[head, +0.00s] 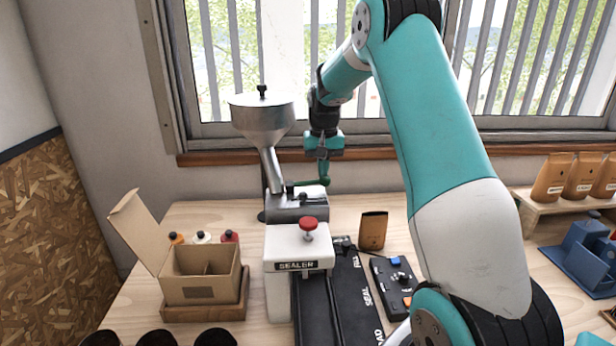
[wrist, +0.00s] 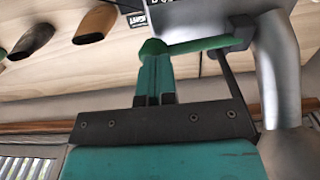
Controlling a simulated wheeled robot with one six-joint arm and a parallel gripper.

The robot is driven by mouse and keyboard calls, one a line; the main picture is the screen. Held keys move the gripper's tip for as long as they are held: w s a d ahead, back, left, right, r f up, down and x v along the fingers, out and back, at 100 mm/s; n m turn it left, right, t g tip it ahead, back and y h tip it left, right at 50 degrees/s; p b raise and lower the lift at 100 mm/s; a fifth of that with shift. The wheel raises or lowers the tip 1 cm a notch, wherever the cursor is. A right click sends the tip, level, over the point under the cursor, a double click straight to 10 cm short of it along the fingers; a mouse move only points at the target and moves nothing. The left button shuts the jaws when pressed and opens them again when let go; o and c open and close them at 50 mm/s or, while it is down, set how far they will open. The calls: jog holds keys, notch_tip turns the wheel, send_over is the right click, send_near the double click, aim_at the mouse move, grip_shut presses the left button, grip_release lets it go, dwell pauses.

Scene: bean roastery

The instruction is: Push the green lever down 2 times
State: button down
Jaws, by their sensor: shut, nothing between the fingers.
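The green lever (head: 309,183) sticks out to the right from the grey metal dispenser body (head: 297,208) below the funnel hopper, and lies about level. It also shows in the wrist view (wrist: 201,44), with its rounded end at the fingertips. My gripper (head: 323,172) points down over the lever's outer end. In the wrist view my teal fingers (wrist: 154,62) are closed together, with nothing between them. The fingertips look to be at or touching the lever's end; I cannot tell if they press on it.
The white sealer with a red knob (head: 308,226) stands in front of the dispenser. A brown pouch (head: 373,230) and a button box (head: 394,282) are to the right. An open cardboard box (head: 204,275) is at the left. The window bars (head: 540,60) rise behind.

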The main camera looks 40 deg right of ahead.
jog(key=shift+f, duration=0.35)
jog(key=shift+r, duration=0.1)
notch_tip(320, 180, up, 6)
jog(key=p, duration=0.5)
dwell(1.7)
